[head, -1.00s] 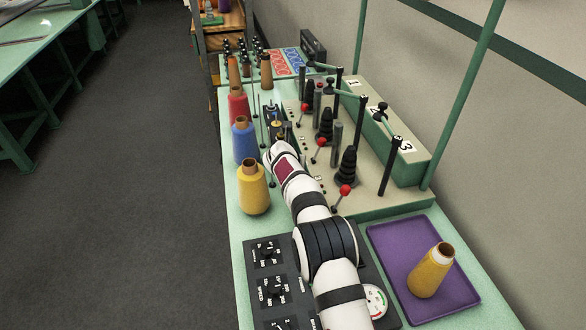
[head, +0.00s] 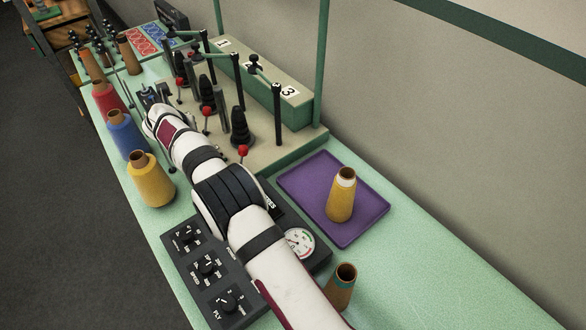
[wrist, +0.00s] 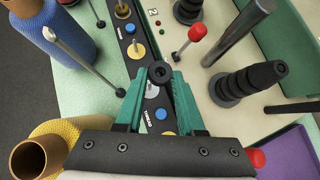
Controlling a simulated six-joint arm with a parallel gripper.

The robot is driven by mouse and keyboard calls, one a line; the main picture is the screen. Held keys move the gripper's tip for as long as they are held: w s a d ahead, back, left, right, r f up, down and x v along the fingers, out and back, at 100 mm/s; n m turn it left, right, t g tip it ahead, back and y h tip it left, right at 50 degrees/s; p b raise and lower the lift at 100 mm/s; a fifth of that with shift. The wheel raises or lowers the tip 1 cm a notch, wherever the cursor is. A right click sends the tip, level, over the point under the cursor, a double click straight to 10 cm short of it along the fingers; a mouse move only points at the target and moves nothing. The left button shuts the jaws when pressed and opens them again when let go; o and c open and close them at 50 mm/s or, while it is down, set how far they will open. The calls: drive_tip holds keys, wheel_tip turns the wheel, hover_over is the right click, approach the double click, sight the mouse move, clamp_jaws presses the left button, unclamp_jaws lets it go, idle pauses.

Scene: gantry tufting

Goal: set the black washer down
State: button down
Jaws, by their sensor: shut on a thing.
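In the wrist view my gripper (wrist: 160,82) has green fingers that meet at their tips on the black washer (wrist: 160,72). The washer is a small dark ring with a hole in its middle. It is held over a narrow black strip (wrist: 143,70) with blue buttons, a yellow disc (wrist: 136,51) and a pale disc (wrist: 152,91) on a short post. The pale disc shows between the fingers, just below the washer. I cannot tell how high the washer is above the strip. In the head view my arm hides the washer and most of the gripper.
Yellow (head: 151,182), blue (head: 126,136) and red (head: 108,101) cones stand along the left edge. Red-knobbed levers (head: 243,152) and black stacked cones (head: 239,128) stand on the beige base to the right. A purple tray (head: 300,187) holds another yellow cone (head: 342,196).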

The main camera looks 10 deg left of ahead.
drive_tip(key=w+d+r+m+h, duration=0.2)
drive_tip(key=d+r+m, duration=0.1)
drive_tip(key=d+r, duration=1.45)
drive_tip(key=s+d+r+m+h, duration=0.15)
drive_tip(key=s+d, duration=0.25)
drive_tip(key=d, duration=0.4)
drive_tip(key=s+d+r+m+h, duration=0.1)
drive_tip(key=s+d+r, duration=0.25)
drive_tip(key=d, duration=0.35)
drive_tip(key=s+d+r+m+h, duration=0.15)
drive_tip(key=s+d, duration=0.25)
drive_tip(key=d, duration=0.4)
drive_tip(key=w+a+f+m+h, duration=0.1)
drive_tip(key=w+a+f+m, duration=0.1)
drive_tip(key=f, duration=1)
drive_tip(key=w+a+f+m+g+h, duration=0.1)
drive_tip(key=a+f, duration=0.3)
drive_tip(key=f, duration=0.8)
drive_tip(key=w+a+f+m+g+h, duration=0.1)
drive_tip(key=w+a+f+m, duration=0.1)
drive_tip(key=f, duration=1)
drive_tip(key=shift+w+a+f+m+h, duration=0.2)
drive_tip(key=shift+a+m, duration=0.1)
drive_tip(key=shift+a, duration=0.1)
drive_tip(key=shift+w+a+f+m+h, duration=0.1)
drive_tip(key=shift+w+a+m, duration=0.1)
drive_tip(key=shift+a+m, duration=0.15)
